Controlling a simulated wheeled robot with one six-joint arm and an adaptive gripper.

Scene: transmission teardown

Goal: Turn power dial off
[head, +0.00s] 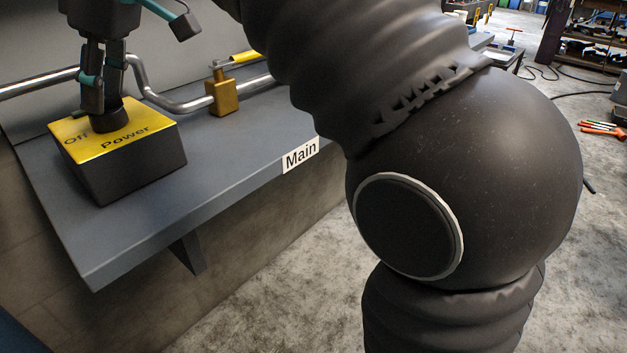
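The power dial (110,121) is a black knob on top of a dark box (139,168) with a yellow face. The face is lettered "Off" at the left and "Power" at the front. My gripper (103,103) points down from above, with its dark, teal-marked fingers close together at the top of the dial. The fingers cover much of the knob, and its pointing direction is hidden. I cannot tell whether they are closed on it.
The box stands on a grey shelf (227,157) with a "Main" label (300,154) on its edge. A metal pipe (160,99) runs behind it to a brass valve (221,95) with a yellow handle (245,57). My arm blocks the middle and right.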

